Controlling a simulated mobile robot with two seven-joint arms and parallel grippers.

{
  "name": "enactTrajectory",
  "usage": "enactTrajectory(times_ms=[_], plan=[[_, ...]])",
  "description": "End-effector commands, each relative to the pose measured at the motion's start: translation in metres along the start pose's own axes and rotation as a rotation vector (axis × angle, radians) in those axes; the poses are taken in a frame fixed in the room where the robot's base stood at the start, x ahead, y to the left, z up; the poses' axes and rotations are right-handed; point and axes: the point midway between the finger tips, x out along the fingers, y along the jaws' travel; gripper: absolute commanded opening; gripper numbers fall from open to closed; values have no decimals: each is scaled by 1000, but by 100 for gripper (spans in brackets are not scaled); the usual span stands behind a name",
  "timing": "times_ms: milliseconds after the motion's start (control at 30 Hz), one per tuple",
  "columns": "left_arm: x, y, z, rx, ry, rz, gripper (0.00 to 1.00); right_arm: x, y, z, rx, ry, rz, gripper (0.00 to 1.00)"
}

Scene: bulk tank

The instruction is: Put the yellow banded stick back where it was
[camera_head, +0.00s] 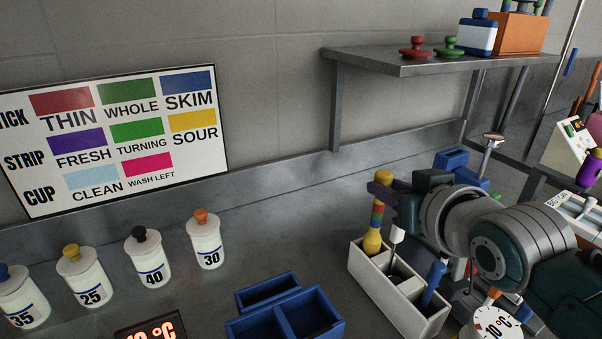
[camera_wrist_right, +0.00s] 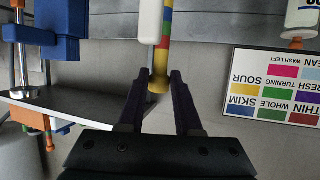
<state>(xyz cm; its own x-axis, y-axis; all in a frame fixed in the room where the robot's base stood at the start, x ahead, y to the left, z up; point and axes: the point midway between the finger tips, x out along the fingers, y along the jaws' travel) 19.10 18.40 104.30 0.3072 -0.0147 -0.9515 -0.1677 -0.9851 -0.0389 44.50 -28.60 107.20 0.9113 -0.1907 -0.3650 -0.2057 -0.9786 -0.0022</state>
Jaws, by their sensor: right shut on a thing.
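The yellow banded stick (camera_head: 376,214) is upright, with a yellow top, coloured bands and a yellow bulb low down. My right gripper (camera_head: 384,190) is shut on it near its top. In the right wrist view the stick (camera_wrist_right: 160,75) shows between the dark fingertips (camera_wrist_right: 160,82). The bulb is at the back left end of a white divided caddy (camera_head: 383,303); I cannot tell whether it rests inside or hangs just above. My left gripper is not in view.
The caddy also holds a white-handled tool (camera_head: 397,236) and a blue-handled one (camera_head: 433,282). Blue bins (camera_head: 285,312) stand to its left, and lidded white jars (camera_head: 205,242) further left. A shelf (camera_head: 420,61) juts out above. A colour chart (camera_head: 115,140) is on the wall.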

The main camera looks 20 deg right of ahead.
Motion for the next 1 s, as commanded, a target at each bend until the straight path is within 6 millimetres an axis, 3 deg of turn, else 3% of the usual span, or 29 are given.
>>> enactTrajectory(times_ms=[33, 167, 567, 600, 833, 1000], plan=[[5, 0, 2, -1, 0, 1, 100, 4, 0, 11, 1, -4, 1, 0], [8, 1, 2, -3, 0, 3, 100, 10, 0, 24, 0, -2, 0, 0], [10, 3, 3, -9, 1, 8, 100, 12, 0, 28, 0, 0, 0, 0], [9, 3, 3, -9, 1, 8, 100, 11, 0, 28, 0, -1, 0, 36], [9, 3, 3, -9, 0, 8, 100, 11, 0, 28, 0, -1, 0, 62], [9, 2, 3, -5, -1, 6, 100, 11, 0, 28, 0, -1, 0, 63]])
